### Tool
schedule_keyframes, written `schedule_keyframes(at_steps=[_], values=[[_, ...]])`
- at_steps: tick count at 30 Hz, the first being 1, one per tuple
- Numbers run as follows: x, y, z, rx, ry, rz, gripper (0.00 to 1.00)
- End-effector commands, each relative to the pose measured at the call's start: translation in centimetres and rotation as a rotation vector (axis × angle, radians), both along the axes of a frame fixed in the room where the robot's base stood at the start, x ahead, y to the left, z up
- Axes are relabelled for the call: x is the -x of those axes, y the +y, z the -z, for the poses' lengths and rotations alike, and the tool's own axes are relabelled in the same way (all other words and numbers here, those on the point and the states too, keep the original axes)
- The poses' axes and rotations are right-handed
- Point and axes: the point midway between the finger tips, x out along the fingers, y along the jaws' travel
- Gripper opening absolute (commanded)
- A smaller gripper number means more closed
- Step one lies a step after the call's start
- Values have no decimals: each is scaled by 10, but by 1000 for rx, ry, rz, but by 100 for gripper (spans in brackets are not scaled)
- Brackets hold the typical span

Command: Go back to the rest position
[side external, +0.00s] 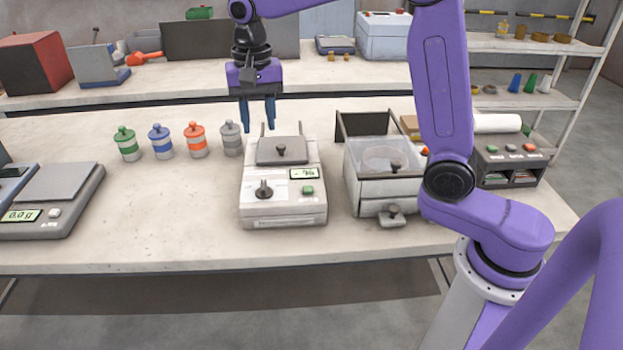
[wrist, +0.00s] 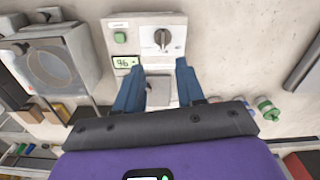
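My gripper (side external: 258,127) hangs with its blue fingers pointing down, above and behind the white machine (side external: 284,207) with the grey lid. The fingers are spread apart with nothing between them, so it is open and empty. In the wrist view the open fingers (wrist: 157,68) are over the machine's lid side, and they partly hide the lid. The machine has a dark dial (side external: 264,189), a green button (side external: 307,190) and a small display (side external: 304,173). Its grey lid (side external: 282,151) with a dark knob lies flat on top.
Several coloured canisters (side external: 197,141) stand left of the machine, and a scale (side external: 56,196) stands farther left. A clear-topped box (side external: 381,178) is at right, near my arm. A control box (side external: 508,160) stands beyond. The bench front is mostly bare.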

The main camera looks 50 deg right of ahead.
Motion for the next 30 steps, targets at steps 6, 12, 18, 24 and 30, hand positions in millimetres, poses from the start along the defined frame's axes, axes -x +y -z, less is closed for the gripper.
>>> schedule_keyframes(at_steps=[6,12,18,24,30], values=[[42,10,5,-1,-6,-277,38],[85,11,12,-2,-8,-530,38],[131,6,21,-3,-13,-781,38],[180,-6,31,-3,-17,-1035,38],[230,-24,43,-4,-22,-1287,38]])
